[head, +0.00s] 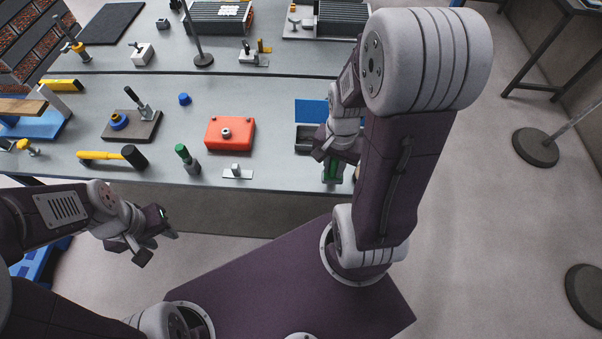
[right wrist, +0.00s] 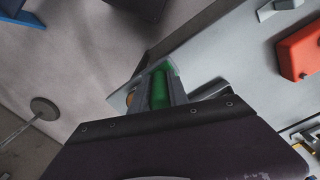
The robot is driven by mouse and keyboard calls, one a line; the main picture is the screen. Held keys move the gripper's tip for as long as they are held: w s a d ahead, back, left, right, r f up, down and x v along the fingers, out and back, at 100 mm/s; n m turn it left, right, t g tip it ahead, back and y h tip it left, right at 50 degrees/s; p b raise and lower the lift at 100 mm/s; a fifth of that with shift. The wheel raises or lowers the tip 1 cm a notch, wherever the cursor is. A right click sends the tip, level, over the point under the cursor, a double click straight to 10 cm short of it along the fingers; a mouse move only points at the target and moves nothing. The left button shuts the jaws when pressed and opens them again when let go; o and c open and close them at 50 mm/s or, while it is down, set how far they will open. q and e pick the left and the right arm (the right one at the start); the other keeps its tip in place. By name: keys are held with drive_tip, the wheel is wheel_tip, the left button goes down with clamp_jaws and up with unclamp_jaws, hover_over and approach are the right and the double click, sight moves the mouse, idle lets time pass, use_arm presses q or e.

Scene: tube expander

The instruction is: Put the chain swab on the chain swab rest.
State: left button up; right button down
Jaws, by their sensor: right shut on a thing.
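My right gripper (head: 332,158) is shut on a green, grey-edged thing (head: 332,173) at the table's front edge; I take it to be the chain swab. In the right wrist view the green part (right wrist: 159,88) lies between the fingers of the gripper (right wrist: 158,92), with a pale plate and a bit of orange beside it. Its lower end is hidden. A small pale block on a flat plate (head: 237,172) stands to its left; I cannot tell whether this is the chain swab rest. My left gripper (head: 160,238) is open and empty, in front of the table.
A red-orange box (head: 230,134), a green-topped grey tool (head: 187,158) and a yellow-handled black mallet (head: 112,156) are left of the right gripper. A blue and dark tray (head: 310,112) lies just behind it. The table's front edge (head: 280,190) is close.

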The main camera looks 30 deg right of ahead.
drive_tip(key=w+a+f, duration=0.1)
drive_tip(key=w+f, duration=0.2)
drive_tip(key=w+a+f, duration=0.2)
drive_tip(key=w+f, duration=0.2)
drive_tip(key=w+a+f+p, duration=0.1)
drive_tip(key=w+f, duration=0.2)
drive_tip(key=shift+w+a+f, duration=0.15)
drive_tip(key=shift+w+f, duration=0.05)
drive_tip(key=shift+f, duration=0.15)
drive_tip(key=shift+w+f, duration=0.1)
drive_tip(key=shift+f, duration=0.1)
drive_tip(key=c, duration=1.3)
unclamp_jaws()
